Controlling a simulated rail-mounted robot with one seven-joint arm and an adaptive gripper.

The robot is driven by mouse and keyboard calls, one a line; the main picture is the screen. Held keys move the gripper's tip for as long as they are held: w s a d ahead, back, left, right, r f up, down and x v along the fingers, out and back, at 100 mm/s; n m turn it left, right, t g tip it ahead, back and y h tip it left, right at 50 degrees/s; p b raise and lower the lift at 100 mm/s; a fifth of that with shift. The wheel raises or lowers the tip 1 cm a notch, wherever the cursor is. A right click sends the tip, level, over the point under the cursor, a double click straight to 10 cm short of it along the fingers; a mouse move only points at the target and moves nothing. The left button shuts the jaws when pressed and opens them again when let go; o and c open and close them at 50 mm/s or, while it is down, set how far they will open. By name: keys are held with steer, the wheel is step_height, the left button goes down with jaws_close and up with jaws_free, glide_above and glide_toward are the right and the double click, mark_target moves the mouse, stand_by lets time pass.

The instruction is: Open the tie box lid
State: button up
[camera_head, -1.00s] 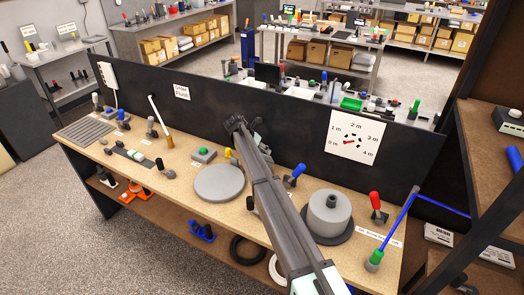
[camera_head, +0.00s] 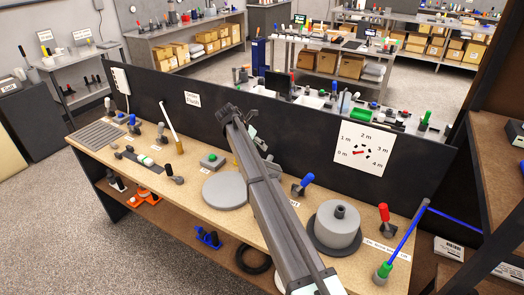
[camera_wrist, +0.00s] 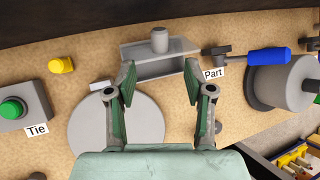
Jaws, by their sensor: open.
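A grey box (camera_wrist: 140,67) with a round grey knob (camera_wrist: 159,40) on top shows in the wrist view, just beyond my fingertips; I take it as the tie box, though no label on it is readable. My gripper (camera_wrist: 160,78) is open and empty, its two fingers spread on either side of the box's near part in the picture. I cannot tell whether they touch it.
A grey disc (camera_wrist: 117,132) lies on the bench. Left of it are a green button (camera_wrist: 12,108) by a "Tie" label and a yellow knob (camera_wrist: 61,65). Right are a blue-handled tool (camera_wrist: 255,57) by a "Part" label and a grey reel (camera_wrist: 282,83). The black panel (camera_head: 290,130) stands behind.

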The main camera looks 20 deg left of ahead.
steer(key=shift+s+a+r, duration=0.1)
steer(key=shift+s+r, duration=0.05)
steer(key=shift+r, duration=0.05)
